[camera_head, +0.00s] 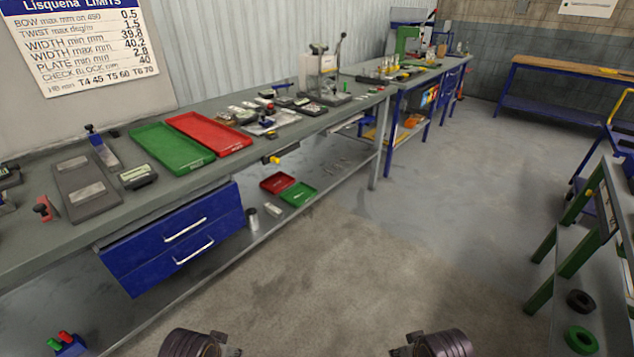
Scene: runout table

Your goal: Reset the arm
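Two dark, ribbed parts of my own arms show at the bottom edge, one left of the middle and one right of it. The rest of both arms is cut off by the frame. Neither gripper's fingertips can be made out, so their opening cannot be seen. Nothing is seen held. The long grey workbench (225,178) stands ahead and to the left, apart from both arms.
On the bench lie a green tray (172,147), a red tray (209,133) and a dark grey plate (86,187). Blue drawers (175,240) hang below its front. A green-legged rack (560,262) stands at right. The concrete floor between is clear.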

